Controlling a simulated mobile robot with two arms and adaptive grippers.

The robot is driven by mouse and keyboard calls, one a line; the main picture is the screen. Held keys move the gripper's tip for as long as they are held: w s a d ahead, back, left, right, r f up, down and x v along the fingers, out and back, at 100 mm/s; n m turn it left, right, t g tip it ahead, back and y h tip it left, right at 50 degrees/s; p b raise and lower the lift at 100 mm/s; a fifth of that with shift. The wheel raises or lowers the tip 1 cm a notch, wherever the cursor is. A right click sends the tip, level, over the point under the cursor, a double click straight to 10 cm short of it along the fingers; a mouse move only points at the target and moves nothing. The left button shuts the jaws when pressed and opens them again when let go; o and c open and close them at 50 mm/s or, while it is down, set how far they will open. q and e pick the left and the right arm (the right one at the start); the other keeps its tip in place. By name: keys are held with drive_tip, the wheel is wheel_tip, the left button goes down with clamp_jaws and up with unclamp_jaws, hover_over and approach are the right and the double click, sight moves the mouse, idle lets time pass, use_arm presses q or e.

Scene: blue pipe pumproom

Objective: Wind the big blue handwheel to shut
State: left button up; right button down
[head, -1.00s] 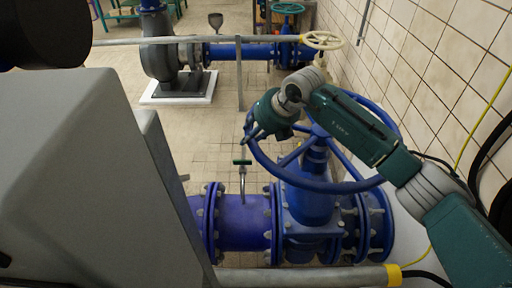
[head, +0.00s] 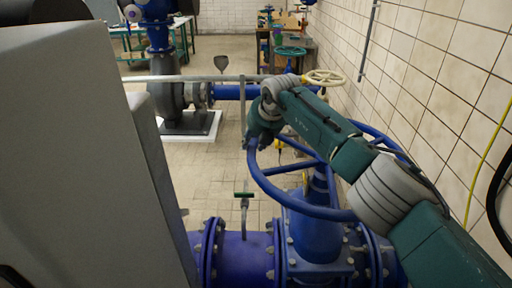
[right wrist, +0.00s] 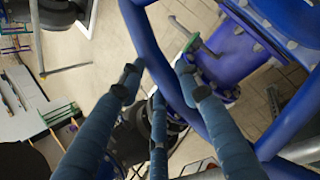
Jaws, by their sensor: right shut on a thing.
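The big blue handwheel (head: 290,203) lies roughly level on top of the blue gate valve (head: 316,236) in the head view. My right gripper (head: 256,143) is at the left side of its rim. In the right wrist view the blue rim (right wrist: 146,38) passes between the fingers of my right gripper (right wrist: 160,84), which are shut on it. My right arm hides the far part of the wheel. My left gripper is not in view.
A tiled wall (head: 440,75) stands close on the right. A small green-handled tap (head: 243,196) rises from the blue pipe left of the valve. A grey rail (head: 205,78) runs across behind the wheel, near a cream handwheel (head: 324,77). Tiled floor lies open beyond.

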drive_tip(key=shift+w+r, duration=0.1)
drive_tip(key=shift+w, duration=0.2)
idle(0.4)
drive_tip(key=c, duration=1.2)
unclamp_jaws()
drive_tip(key=shift+d, duration=0.1)
drive_tip(key=v, duration=1.2)
drive_tip(key=shift+c, duration=0.4)
